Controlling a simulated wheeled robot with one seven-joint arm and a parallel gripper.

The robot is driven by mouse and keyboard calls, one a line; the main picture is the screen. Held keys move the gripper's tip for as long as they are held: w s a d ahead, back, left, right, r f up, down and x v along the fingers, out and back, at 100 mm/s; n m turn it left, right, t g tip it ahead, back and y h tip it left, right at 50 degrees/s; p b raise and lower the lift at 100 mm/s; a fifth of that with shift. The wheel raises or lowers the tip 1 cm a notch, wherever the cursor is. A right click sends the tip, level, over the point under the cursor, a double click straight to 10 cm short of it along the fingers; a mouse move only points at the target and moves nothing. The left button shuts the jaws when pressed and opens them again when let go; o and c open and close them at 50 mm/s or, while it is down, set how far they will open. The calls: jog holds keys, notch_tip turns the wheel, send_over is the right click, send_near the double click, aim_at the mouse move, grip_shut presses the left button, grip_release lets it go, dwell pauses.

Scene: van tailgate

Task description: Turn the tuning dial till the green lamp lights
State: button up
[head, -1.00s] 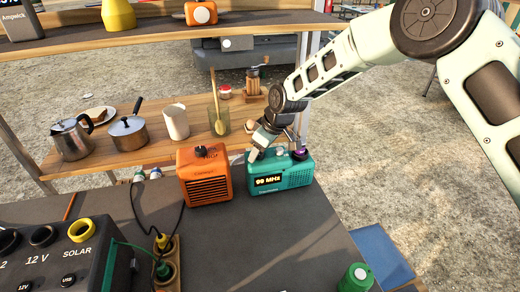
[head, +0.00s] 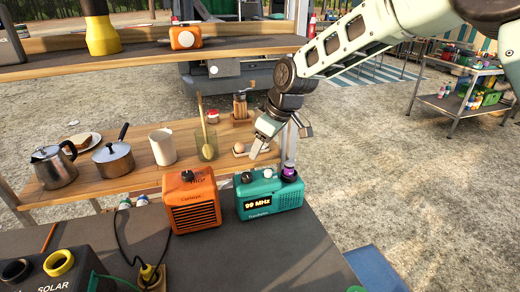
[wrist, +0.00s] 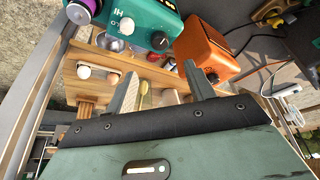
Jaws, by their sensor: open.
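The teal radio (head: 270,202) stands on the dark table, its display (head: 258,202) reading about 99 MHz. On its top are a dark knob (head: 246,178), a pale round piece (head: 267,173) and a purple-ringed post (head: 289,173). The wrist view also shows the dark knob (wrist: 160,41) and the pale piece (wrist: 126,27), near HI and LO marks. I cannot tell which is the tuning dial, and I see no lit green lamp. My gripper (head: 284,141) is open and empty, above and behind the radio, apart from the knobs.
An orange box (head: 193,203) with a dark top knob stands close left of the radio. A power box (head: 50,272) with cables is at front left. A wooden shelf behind holds a kettle (head: 52,168), a pot (head: 114,163) and a glass (head: 206,146). The table right of the radio is clear.

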jog(key=s+d+r+m+g+h, duration=0.1)
jog(key=s+r, duration=0.1)
jog(key=s, duration=0.6)
jog(key=s+r, duration=0.2)
jog(key=s, duration=0.6)
jog(key=s+d+m, duration=0.1)
jog(key=s+d, duration=0.2)
jog(key=s, duration=0.4)
jog(key=s+d+f+m+g+h, duration=0.1)
jog(key=s+d, duration=0.3)
jog(key=s, duration=0.3)
jog(key=s+d+m+h, duration=0.1)
jog(key=s+d, duration=0.2)
jog(key=s, duration=0.4)
jog(key=shift+d+f, duration=0.15)
jog(key=shift+d, duration=0.25)
jog(key=shift+w+a, duration=0.1)
